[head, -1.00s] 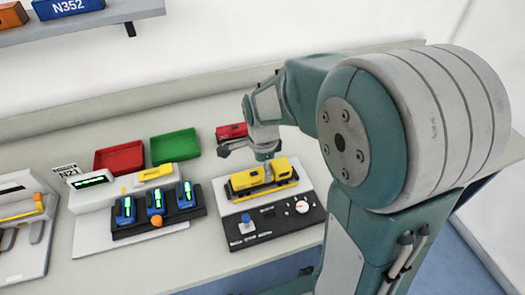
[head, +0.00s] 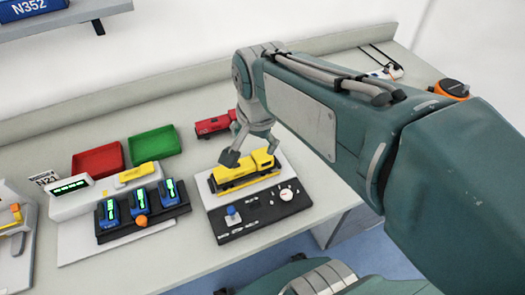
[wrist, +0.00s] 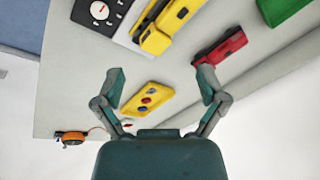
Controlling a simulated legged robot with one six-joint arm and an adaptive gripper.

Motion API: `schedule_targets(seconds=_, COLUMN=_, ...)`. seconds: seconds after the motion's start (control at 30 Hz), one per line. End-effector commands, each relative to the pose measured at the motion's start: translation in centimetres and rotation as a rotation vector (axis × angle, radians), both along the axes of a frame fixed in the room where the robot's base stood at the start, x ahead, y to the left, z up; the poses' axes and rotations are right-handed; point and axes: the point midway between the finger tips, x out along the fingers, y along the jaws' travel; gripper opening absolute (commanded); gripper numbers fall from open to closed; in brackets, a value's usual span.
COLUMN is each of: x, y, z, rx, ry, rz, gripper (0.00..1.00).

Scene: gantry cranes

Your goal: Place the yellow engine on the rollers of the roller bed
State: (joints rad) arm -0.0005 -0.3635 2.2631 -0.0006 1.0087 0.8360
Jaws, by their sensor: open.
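The yellow engine (head: 258,160) lies lengthwise on the roller bed (head: 215,203), a white plate with a yellow track and a black control panel. It looks level; I cannot tell whether every wheel sits on a roller. My gripper (head: 252,150) is open and empty, above and just behind the engine, with its fingers apart from it. In the wrist view my open gripper (wrist: 162,78) has nothing between its fingers, and the engine (wrist: 172,18) is at the top edge, partly cut off.
A red wagon (head: 212,126) lies behind the bed. Red (head: 97,160) and green (head: 154,144) trays and a charger with blue units (head: 140,202) stand left. In the wrist view a yellow button box (wrist: 148,98) and an orange tape measure (wrist: 72,138) are near the table edge.

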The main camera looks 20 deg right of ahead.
Motion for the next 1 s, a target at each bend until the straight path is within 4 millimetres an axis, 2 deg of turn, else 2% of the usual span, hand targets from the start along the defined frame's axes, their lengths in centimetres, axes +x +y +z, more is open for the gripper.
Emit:
schedule_targets(seconds=0.03, x=-1.2, y=0.0, z=0.5, rx=-0.026, ry=-0.042, rz=0.101, gripper=0.91)
schedule_targets(seconds=0.2, x=-4.6, y=0.0, z=1.1, rx=-0.151, ry=-0.158, rz=0.466, gripper=0.91)
schedule_targets(seconds=0.4, x=-6.9, y=0.0, z=1.0, rx=-0.274, ry=-0.234, rz=0.736, gripper=0.91)
schedule_targets(seconds=0.53, x=-7.2, y=0.0, z=0.9, rx=-0.297, ry=-0.244, rz=0.785, gripper=0.91)
schedule_targets(seconds=1.0, x=-7.2, y=0.0, z=0.9, rx=-0.297, ry=-0.242, rz=0.784, gripper=0.91)
